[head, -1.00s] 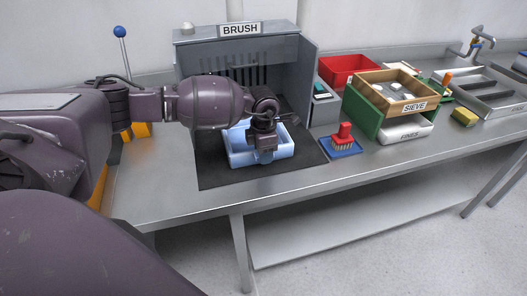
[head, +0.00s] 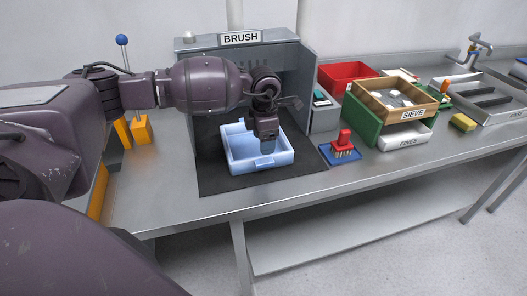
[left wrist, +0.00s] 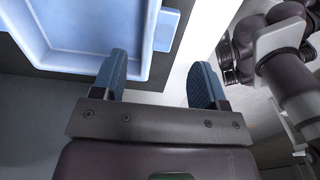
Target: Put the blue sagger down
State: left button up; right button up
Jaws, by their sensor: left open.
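The blue sagger (head: 243,167), a light-blue open square tray, sits upright on the dark mat in front of the brush station. No contents show in the part I can see. My right gripper is not identifiable in either view.
The dark mat (head: 222,183) lies below the brush hood (head: 300,100). Farther right are the wooden sieve (head: 375,97) and a white fines tray (head: 404,139). Orange blocks (head: 140,130) stand left.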

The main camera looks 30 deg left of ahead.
pick_arm(q)
notch_tip(320, 180, up, 4)
jog(key=s+d+f+n+t+h, duration=0.1)
jog(key=s+d+f+n+h, duration=0.2)
jog(key=d+h, duration=0.4)
jog(key=s+d+n+h, duration=0.2)
jog(key=s+d+h, duration=0.25)
jog(key=d, duration=0.45)
jog(key=s+d+f+n+t+h, duration=0.1)
jog(key=s+d+f+n+h, duration=0.15)
jog(key=s+d+h, duration=0.4)
jog(key=w+a+f+n+t+y, duration=0.1)
jog(key=a+f+n+t+y, duration=0.3)
jog(key=n+t, duration=0.6)
jog(key=a+f+n+t+y, duration=0.35)
jog(key=n+t+y, duration=0.2)
jog(key=n, duration=0.85)
jog(key=s+a+f+n+g+y, duration=0.6)
jog(key=s+a+f+n+y, duration=0.2)
jog(key=s+f+n, duration=0.3)
jog(key=s+a+f, duration=0.1)
jog(key=s+f, duration=0.1)
jog(key=shift+s+y, duration=0.35)
jog(key=shift+n, duration=0.25)
